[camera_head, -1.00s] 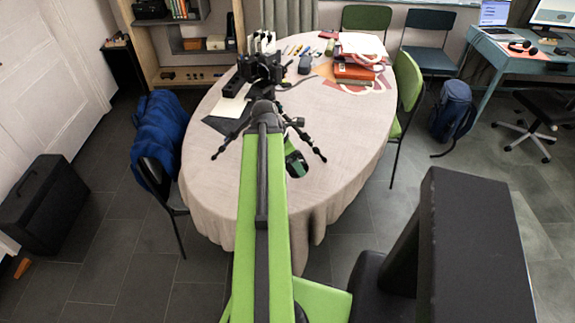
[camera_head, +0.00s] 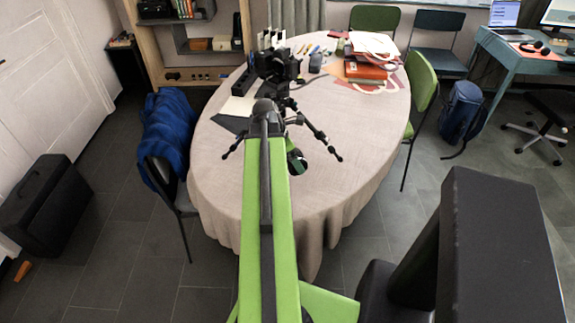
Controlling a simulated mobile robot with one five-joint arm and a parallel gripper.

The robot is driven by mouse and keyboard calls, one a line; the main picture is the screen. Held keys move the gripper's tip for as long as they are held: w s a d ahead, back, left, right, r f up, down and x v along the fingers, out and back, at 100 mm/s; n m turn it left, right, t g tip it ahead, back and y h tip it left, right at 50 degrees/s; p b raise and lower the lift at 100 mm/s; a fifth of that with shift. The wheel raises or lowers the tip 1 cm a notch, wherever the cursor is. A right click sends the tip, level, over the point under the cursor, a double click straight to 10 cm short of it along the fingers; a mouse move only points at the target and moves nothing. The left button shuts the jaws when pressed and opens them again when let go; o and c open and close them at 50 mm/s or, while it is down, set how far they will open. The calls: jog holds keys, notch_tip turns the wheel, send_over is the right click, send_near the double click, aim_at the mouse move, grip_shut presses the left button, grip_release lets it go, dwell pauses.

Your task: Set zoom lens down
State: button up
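My green arm reaches from the bottom of the view up over the round table (camera_head: 335,185). A dark rounded piece with a little green (camera_head: 297,162) shows just right of the arm, over the near part of the table. I cannot tell whether it is my wrist, my gripper or the zoom lens. The fingers are hidden behind the arm, and I cannot make out the zoom lens with certainty. A black camera (camera_head: 277,65) stands on a black tripod (camera_head: 322,138) with its legs spread on the table.
A dark flat sheet (camera_head: 230,124) and pale paper (camera_head: 238,105) lie left of the tripod. Red books (camera_head: 365,72) and papers are at the far right. The table's right and near front are clear. A chair with a blue jacket (camera_head: 168,135) stands at left.

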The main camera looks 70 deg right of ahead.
notch_tip(320, 180, down, 4)
jog(key=b, duration=0.4)
jog(key=shift+w+f, duration=0.1)
jog(key=shift+f, duration=0.05)
jog(key=shift+w+a+r, duration=0.1)
jog(key=shift+w+r, duration=0.1)
jog(key=shift+a+f+b, duration=0.2)
jog(key=shift+f+b, duration=0.3)
jog(key=shift+f, duration=0.1)
jog(key=o, duration=1.6)
jog(key=shift+o, duration=0.8)
jog(key=shift+d+f, duration=0.15)
jog(key=shift+r, duration=0.2)
